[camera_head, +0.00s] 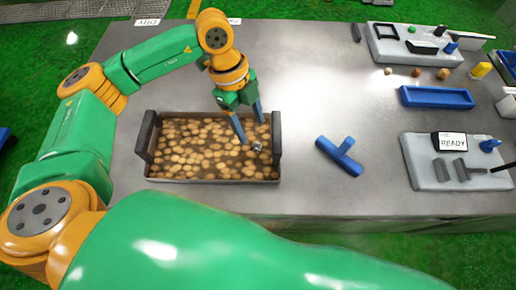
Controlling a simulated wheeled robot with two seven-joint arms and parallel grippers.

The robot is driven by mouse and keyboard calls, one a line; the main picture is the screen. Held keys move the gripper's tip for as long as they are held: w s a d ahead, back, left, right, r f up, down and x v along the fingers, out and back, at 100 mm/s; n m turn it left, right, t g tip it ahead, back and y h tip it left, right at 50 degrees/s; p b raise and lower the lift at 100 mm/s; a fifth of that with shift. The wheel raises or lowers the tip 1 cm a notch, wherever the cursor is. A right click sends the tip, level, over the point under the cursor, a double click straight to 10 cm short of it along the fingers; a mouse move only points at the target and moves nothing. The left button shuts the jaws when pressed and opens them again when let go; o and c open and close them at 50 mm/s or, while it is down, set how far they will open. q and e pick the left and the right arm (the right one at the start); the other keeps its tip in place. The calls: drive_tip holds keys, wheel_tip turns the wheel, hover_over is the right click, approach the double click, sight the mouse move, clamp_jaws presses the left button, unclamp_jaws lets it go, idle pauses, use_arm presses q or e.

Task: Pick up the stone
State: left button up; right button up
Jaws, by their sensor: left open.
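A small grey stone (256,147) lies among many tan, rounded pieces near the right end of a shallow tray (213,181). My left gripper (252,132) is above the tray's right part, pointing down. Its two blue fingers are apart with nothing seen between them. The fingertips are just behind the stone in the picture; I cannot tell whether they touch anything. My right gripper is out of view.
The tray has dark raised end handles (277,133). A blue T-shaped piece (340,156) lies to its right on the grey table (310,80). A blue bin (436,97) and a panel marked READY (449,142) are farther right.

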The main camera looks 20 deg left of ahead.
sight(256, 145)
use_arm(q)
drive_tip(key=shift+x, duration=1.05)
drive_tip(key=x, duration=0.2)
drive_tip(key=p+x, duration=0.2)
drive_tip(key=x, duration=0.1)
drive_tip(key=shift+w+a+f, duration=0.25)
drive_tip(key=shift+a+f, duration=0.05)
drive_tip(key=shift+f, duration=0.35)
clamp_jaws()
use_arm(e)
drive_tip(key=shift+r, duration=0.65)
